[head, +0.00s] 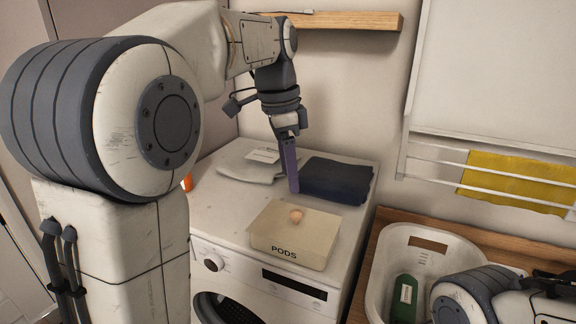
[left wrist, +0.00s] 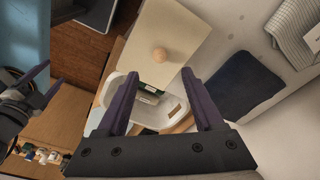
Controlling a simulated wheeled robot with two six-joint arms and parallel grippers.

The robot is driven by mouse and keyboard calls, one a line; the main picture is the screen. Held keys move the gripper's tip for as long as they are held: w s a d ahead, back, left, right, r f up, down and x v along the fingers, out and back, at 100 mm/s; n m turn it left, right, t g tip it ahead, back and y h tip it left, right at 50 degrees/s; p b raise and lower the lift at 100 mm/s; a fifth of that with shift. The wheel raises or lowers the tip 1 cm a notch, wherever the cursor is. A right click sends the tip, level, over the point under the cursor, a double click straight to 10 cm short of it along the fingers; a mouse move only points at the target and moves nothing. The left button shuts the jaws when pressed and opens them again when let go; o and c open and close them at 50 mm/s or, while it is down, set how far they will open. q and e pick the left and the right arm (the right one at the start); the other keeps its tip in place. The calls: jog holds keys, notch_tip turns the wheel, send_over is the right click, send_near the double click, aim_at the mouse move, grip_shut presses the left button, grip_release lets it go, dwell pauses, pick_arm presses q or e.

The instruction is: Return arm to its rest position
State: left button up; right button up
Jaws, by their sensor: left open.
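My left arm comes in from the left in the head view and reaches over the washing machine (head: 230,215). My left gripper (head: 293,185) points down above the machine top, in front of the dark folded cloth and behind the PODS box (head: 294,238). In the left wrist view my left gripper (left wrist: 165,85) has its two purple fingers spread apart with nothing held between them. The box (left wrist: 170,45) with its round wooden knob (left wrist: 160,54) shows beyond the fingers. Part of my right arm shows at the lower right of the head view; its gripper fingers are not visible.
A dark folded cloth (head: 337,180) and a light folded cloth (head: 247,165) lie on the machine. A white basket (head: 385,262) holding a green bottle (head: 405,296) stands to the right. A wooden shelf (head: 345,21) is on the wall; a yellow cloth (head: 515,180) hangs on a rack.

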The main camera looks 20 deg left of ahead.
pick_arm(q)
jog(key=s+d+f+n, duration=0.2)
jog(key=s+d+f, duration=0.7)
jog(key=d, duration=0.4)
jog(key=s+d+f+n, duration=0.2)
jog(key=s+f, duration=0.8)
jog(key=s, duration=0.3)
jog(key=shift+s+f+g, duration=0.15)
jog(key=shift+s+g, duration=0.25)
jog(key=shift+d, duration=0.15)
